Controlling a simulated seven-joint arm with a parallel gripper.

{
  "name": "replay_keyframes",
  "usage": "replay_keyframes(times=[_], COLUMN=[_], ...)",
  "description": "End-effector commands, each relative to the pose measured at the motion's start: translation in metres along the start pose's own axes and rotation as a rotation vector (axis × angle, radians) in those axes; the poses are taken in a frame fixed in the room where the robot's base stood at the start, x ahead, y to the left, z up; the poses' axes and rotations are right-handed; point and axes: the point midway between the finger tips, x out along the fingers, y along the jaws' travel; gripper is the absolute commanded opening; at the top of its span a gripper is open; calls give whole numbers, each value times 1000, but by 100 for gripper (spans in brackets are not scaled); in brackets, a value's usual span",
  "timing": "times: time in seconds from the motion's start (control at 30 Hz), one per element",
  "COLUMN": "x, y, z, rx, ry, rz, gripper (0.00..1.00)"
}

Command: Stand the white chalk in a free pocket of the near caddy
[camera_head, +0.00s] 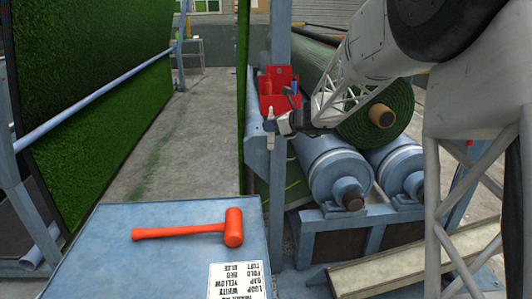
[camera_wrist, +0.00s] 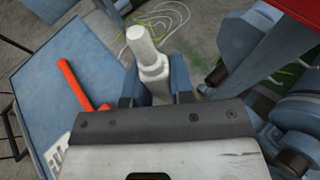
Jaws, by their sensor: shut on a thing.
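The white chalk (camera_wrist: 146,52) is held upright between the blue fingers of my gripper (camera_wrist: 156,88) in the wrist view. In the head view the chalk (camera_head: 270,128) shows small at my gripper (camera_head: 279,126), just in front of the red caddy's lower part. The red caddy (camera_head: 276,76) is fixed to a blue post. A blue thing and a dark thing stand at its right side. Its pockets are too small to tell which are free. A red part at the top right of the wrist view (camera_wrist: 268,58) seems to be the caddy.
An orange mallet (camera_head: 190,230) and a printed label (camera_head: 238,281) lie on the blue table (camera_head: 100,270). Blue rollers (camera_head: 335,168) and a green turf roll (camera_head: 385,108) stand right of the post. A turf sheet (camera_head: 90,90) hangs at the left. The floor between is clear.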

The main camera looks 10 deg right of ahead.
Motion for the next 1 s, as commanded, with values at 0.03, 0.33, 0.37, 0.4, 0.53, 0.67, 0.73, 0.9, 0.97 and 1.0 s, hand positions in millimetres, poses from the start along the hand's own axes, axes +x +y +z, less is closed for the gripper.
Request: replay_keyframes(times=[0.03, 0.33, 0.37, 0.4, 0.53, 0.67, 0.73, 0.9, 0.97, 1.0], x=[-1, -14, -16, -18, -26, -32, -33, -35, -35, -35], y=[-13, -80, -86, -92, -111, -123, -126, -129, -129, -129], z=[14, 92, 100, 109, 134, 150, 154, 159, 159, 159], rx=[10, 98, 106, 116, 144, 163, 168, 175, 175, 175], ry=[-2, -3, -2, -2, -2, -1, 1, 0, 0, 0], rz=[-40, -281, -303, -330, -404, -452, -466, -479, -479, -479], gripper=[1, 1, 1, 1, 1, 1, 1, 1, 1, 1])
